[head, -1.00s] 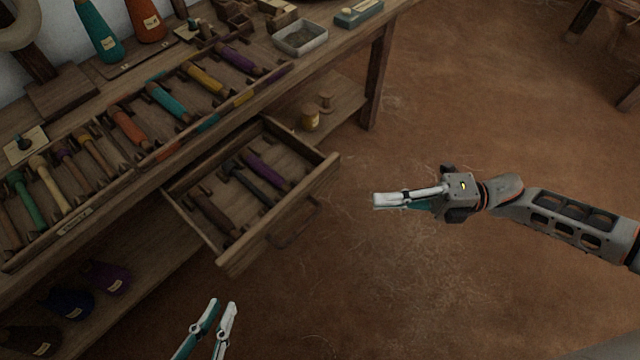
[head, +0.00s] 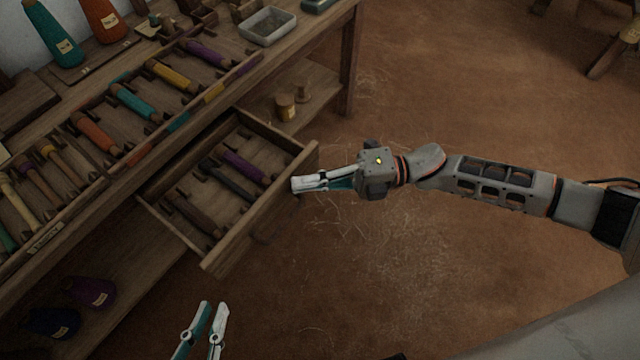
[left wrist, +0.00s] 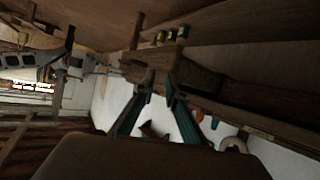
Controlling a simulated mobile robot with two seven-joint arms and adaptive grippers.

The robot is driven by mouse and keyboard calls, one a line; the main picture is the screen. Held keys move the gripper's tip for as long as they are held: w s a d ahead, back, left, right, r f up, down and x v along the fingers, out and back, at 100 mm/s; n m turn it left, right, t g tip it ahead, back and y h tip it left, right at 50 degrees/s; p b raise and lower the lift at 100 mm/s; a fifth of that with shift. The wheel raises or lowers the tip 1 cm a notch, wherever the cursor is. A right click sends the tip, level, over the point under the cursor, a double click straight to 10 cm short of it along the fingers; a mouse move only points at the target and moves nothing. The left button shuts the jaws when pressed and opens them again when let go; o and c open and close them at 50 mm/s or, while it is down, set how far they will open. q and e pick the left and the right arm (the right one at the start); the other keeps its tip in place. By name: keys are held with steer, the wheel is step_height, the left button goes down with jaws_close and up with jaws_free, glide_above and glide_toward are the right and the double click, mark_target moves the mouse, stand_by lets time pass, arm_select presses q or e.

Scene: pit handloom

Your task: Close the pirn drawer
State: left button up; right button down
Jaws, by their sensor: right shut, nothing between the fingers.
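The pirn drawer (head: 258,222) is wooden and stands pulled out from under the bench top. It holds a purple pirn (head: 243,167), a dark pirn (head: 229,181) and a brown pirn (head: 193,212). My right gripper (head: 295,185) is shut and empty. Its fingertips are at the outer face of the drawer front, near its right end; I cannot tell whether they touch. The drawer handle is dark and hard to make out. My left gripper (head: 214,305) is open and empty, below and in front of the drawer's left corner. Its fingers also show in the left wrist view (left wrist: 157,85).
The bench top carries a tray of coloured pirns (head: 134,103), cones and a metal box (head: 267,27). A lower shelf holds small wooden spools (head: 286,107) and dark cones (head: 90,292).

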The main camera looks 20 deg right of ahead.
steer(key=shift+w+a, duration=0.15)
steer(key=shift+w, duration=0.05)
arm_select(q)
steer(key=shift+w+r, duration=0.3)
steer(key=shift+r, duration=0.05)
steer(key=shift+f, duration=0.1)
